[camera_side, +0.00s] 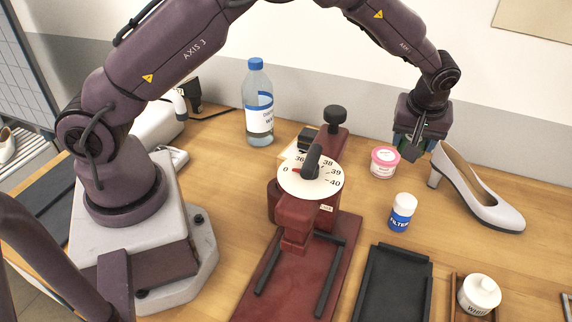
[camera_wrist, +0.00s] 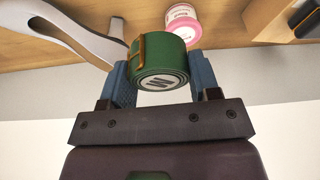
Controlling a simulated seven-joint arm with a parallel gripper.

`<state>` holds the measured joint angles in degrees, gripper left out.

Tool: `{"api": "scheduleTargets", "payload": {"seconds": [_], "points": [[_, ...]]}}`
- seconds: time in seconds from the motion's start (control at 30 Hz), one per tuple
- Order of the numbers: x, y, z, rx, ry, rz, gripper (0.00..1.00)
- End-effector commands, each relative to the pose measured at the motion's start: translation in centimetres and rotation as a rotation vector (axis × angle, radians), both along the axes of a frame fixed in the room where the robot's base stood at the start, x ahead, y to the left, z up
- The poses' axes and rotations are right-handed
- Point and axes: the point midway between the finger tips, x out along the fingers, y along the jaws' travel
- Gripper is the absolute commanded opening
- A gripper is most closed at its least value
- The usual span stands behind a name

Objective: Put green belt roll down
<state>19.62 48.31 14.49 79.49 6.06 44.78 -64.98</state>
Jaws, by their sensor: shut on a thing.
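The green belt roll (camera_wrist: 160,58) shows in the wrist view between the two blue fingers of my gripper (camera_wrist: 160,82). It has a brass-coloured buckle at its left and a pale disc with a letter on its near face. My gripper is shut on it. In the side view my gripper (camera_side: 410,150) hangs at the right, pointing down, between the pink jar and the heeled shoe. There the roll is mostly hidden by the fingers, with only a little dark green showing. I cannot tell its exact height over the table.
A pink jar (camera_side: 384,162) and a lilac heeled shoe (camera_side: 472,192) flank my gripper. A red dial device (camera_side: 310,215) and a water bottle (camera_side: 259,105) are left.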

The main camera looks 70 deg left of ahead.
Motion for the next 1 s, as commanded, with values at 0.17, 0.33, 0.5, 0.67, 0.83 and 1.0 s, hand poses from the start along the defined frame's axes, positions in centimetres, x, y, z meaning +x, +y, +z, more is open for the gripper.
{"api": "scheduleTargets", "payload": {"seconds": [0.17,0.33,0.5,0.67,0.83,1.0], "points": [[-4.5,9.0,0.2,0.001,0.001,0.450,0.31],[-10.5,16.2,0.4,-0.001,0.002,0.904,0.31],[-17.9,21.5,0.6,-0.002,0.002,1.380,0.31],[-24.1,24.0,0.7,-0.002,0.002,1.755,0.31],[-28.4,24.8,0.7,-0.003,0.001,2.020,0.31],[-31.3,24.9,0.7,-0.003,0.001,2.203,0.31]]}}
